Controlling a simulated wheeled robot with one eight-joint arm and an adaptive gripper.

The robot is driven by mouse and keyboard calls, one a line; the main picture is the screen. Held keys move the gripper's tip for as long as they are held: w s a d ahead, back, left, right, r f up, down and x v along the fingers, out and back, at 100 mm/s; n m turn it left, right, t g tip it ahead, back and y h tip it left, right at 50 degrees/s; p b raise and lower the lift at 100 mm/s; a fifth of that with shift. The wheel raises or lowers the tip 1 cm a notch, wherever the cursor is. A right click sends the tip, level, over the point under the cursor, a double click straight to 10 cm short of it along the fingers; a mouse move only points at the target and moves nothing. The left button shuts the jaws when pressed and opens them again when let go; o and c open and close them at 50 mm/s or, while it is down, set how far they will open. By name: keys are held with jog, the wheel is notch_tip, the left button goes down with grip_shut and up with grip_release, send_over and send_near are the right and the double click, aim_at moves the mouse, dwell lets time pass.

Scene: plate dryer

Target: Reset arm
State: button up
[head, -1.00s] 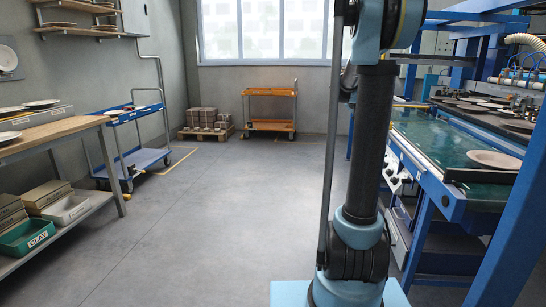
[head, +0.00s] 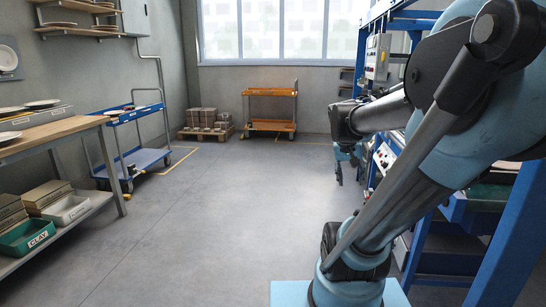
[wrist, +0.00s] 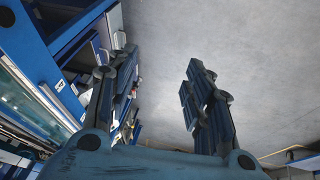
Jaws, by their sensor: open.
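My arm (head: 410,210) leans to the right in the head view, with its forearm reaching back toward the left. My gripper (wrist: 160,75) is open and empty in the wrist view, its two fingers spread over bare grey floor. In the head view, part of it hangs low beside the blue machine frame, small and partly hidden by the wrist.
The blue plate dryer (head: 515,220) stands on the right, largely hidden by my arm. A wooden workbench (head: 60,137) is on the left. A blue cart (head: 140,160), an orange cart (head: 270,126) and stacked boxes (head: 206,118) stand farther back. The middle floor is clear.

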jog(key=s+a+f+n+y, duration=0.1)
jog(key=s+a+f, duration=0.2)
jog(key=s+f, duration=0.2)
jog(key=s+a+f+n+g+y, duration=0.1)
jog(key=s+a+f, duration=0.3)
jog(key=s, duration=0.4)
jog(key=shift+s+a+f+n+y, duration=0.25)
jog(key=shift+f+n+y, duration=0.25)
jog(key=shift+f+y, duration=0.15)
jog(key=shift+w, duration=0.1)
jog(key=shift+w+f, duration=0.2)
jog(key=shift+w, duration=0.2)
